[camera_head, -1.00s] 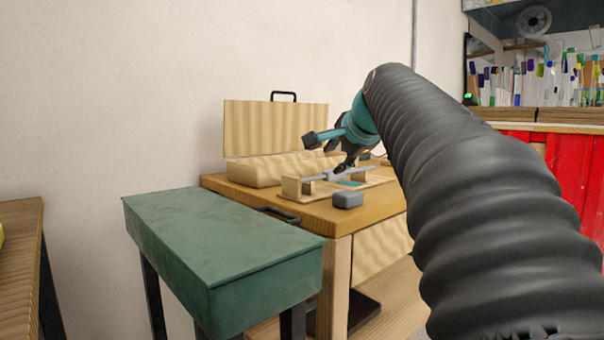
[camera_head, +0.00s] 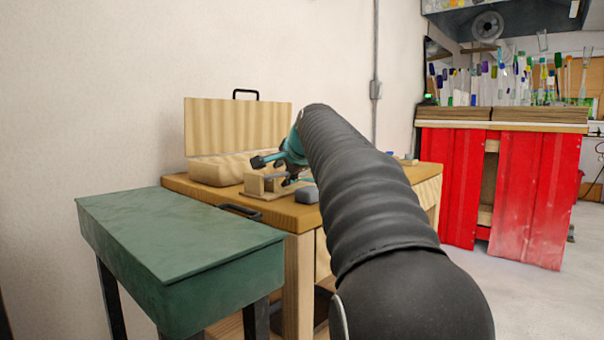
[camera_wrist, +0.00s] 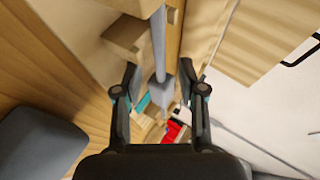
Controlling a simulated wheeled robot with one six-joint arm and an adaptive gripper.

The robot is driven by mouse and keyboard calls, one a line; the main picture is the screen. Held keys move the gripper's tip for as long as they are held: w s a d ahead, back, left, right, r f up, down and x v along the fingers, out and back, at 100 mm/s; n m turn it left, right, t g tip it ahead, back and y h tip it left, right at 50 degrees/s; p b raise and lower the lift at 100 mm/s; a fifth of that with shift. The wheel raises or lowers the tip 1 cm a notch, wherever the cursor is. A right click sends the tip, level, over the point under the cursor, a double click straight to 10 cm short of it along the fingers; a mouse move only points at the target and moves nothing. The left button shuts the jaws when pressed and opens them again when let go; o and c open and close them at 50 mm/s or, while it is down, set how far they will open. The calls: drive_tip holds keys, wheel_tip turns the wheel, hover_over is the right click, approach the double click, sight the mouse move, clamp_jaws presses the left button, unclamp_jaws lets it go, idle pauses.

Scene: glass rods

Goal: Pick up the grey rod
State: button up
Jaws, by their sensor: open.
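The grey rod (camera_wrist: 158,40) runs up the middle of the wrist view, with a wider grey part (camera_wrist: 164,88) near its lower visible end. It passes between the two fingers of my gripper (camera_wrist: 161,76). The fingers are spread apart on either side of it, with gaps visible. In the head view my gripper (camera_head: 293,180) is low over the wooden holder (camera_head: 256,187) on the workbench. There, the rod is mostly hidden by my gripper and arm.
A grey block (camera_head: 307,195) sits on the workbench (camera_head: 292,219) near its front edge. A wooden case (camera_head: 237,126) stands open behind. A green box-topped stand (camera_head: 170,234) is in front at left. Red cabinets (camera_head: 453,187) stand at right, with bare floor before them.

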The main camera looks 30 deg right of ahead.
drive_tip(key=shift+w, duration=0.2)
clamp_jaws()
wheel_tip(320, 180, up, 10)
drive_tip(key=p, duration=0.4)
